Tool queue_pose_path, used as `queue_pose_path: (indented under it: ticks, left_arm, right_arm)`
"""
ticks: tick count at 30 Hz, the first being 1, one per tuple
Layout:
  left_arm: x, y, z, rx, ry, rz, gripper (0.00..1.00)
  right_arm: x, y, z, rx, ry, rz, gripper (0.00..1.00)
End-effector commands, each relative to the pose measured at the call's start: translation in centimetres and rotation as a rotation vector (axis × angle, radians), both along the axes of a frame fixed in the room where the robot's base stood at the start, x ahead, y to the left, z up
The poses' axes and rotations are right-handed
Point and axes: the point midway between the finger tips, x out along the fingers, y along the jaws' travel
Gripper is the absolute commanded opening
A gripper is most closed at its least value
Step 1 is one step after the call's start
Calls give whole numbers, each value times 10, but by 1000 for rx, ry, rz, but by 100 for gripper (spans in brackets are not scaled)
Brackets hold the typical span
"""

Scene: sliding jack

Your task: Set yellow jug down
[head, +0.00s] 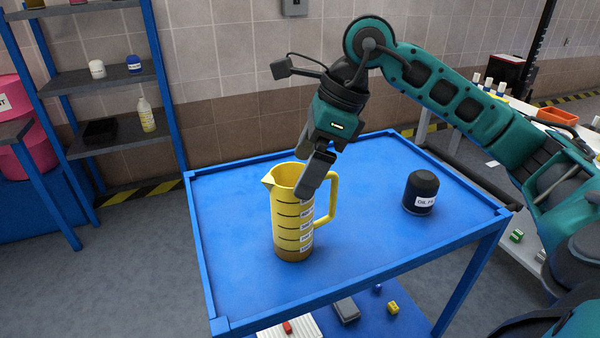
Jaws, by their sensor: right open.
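The yellow jug (287,222) stands upright on the blue table (375,222), left of its middle. Its spout points left and its handle is on the right. My right gripper (313,180) is above the jug, reaching down toward its rim and the top of the handle. Its fingers overlap the jug's upper right edge in the head view. The jaws are open, and I cannot tell whether a finger touches the jug. My left gripper is not in view.
A dark oil filter (420,192) stands on the table at the right. The table has a raised blue rim, and a lower shelf holds small items. A blue-framed shelf (110,80) stands behind at the left. The tabletop between jug and filter is clear.

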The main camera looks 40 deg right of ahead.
Motion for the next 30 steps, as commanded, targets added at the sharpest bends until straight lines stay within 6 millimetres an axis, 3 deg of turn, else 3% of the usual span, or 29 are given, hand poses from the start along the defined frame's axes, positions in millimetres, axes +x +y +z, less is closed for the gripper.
queue_pose_path:
  ticks: [1, 6, 12, 30]
  left_arm:
    - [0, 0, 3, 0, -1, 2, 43]
    - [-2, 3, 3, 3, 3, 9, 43]
    - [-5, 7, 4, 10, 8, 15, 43]
    - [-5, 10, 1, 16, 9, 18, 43]
  right_arm:
    - [-2, -5, 15, -2, -4, -3, 100]
    - [-10, -16, 48, -1, -3, -2, 100]
    - [-17, -24, 74, 0, -1, -1, 100]
    - [-19, -27, 80, 0, 0, 0, 100]
